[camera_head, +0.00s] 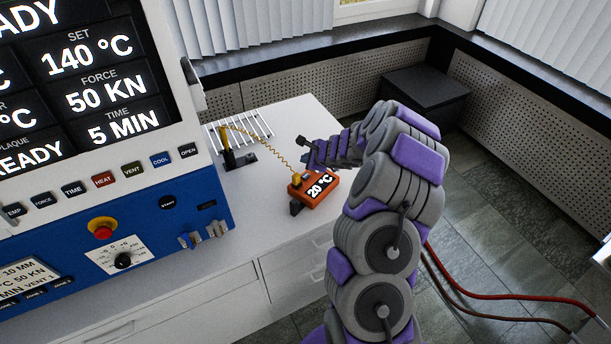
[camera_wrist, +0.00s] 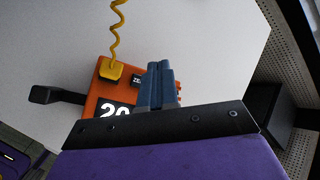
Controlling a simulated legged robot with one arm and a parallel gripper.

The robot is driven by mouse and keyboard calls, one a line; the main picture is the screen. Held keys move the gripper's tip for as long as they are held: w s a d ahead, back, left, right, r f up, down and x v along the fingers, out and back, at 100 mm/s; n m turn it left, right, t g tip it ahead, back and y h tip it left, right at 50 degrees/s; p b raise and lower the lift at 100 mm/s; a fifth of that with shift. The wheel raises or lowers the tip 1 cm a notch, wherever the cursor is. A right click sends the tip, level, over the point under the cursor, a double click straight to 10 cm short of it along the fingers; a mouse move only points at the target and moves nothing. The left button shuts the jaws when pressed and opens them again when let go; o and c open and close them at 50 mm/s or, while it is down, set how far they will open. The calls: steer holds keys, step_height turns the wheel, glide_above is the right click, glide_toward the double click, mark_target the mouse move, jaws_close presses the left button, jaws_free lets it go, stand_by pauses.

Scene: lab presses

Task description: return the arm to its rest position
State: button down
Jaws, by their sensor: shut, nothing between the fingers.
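My arm, grey and purple, reaches over the white counter in the head view, with its end beside the orange 20 °C meter (camera_head: 318,187). My gripper (camera_head: 309,160) is small there and partly hidden by my own arm. In the wrist view my gripper (camera_wrist: 157,70) shows its two blue-grey fingers shut together with nothing between them. The fingers overlap part of the orange meter (camera_wrist: 103,90) in that view. I cannot tell whether they touch it.
The blue and white press (camera_head: 140,215) stands at the left with lit displays. A coiled yellow cable runs from the meter to a probe (camera_head: 226,145) near a white rack (camera_head: 255,128). A dark box (camera_head: 425,90) stands behind my arm. Red hoses (camera_head: 500,296) lie at the right.

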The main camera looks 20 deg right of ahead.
stand_by(0.3)
steer(key=a+r+n+y, duration=0.2)
steer(key=a+r+n, duration=0.2)
steer(key=a+r, duration=0.45)
steer(key=s+a+r+n+g+y, duration=0.2)
steer(key=s+a+r+n, duration=0.35)
steer(key=a, duration=0.35)
steer(key=s+a+r+n+g+y, duration=0.2)
steer(key=s+a+r+n, duration=0.4)
steer(key=a, duration=0.3)
steer(key=s+a+r+n+g+h, duration=0.1)
steer(key=s+n+g, duration=0.15)
steer(key=s, duration=0.85)
steer(key=s+a+r+n+g+h, duration=0.1)
steer(key=s+a+n+g+h, duration=0.15)
steer(key=s, duration=0.75)
steer(key=s+d+n+g+h, duration=0.1)
steer(key=s+d+n+h, duration=0.1)
steer(key=s+d, duration=0.3)
steer(key=s+d+f+n+h, duration=0.1)
steer(key=s+d, duration=0.4)
steer(key=s, duration=0.6)
steer(key=shift+s+d+n+g+h, duration=0.2)
steer(key=shift+d+n+g+h, duration=0.15)
steer(key=shift+h, duration=0.5)
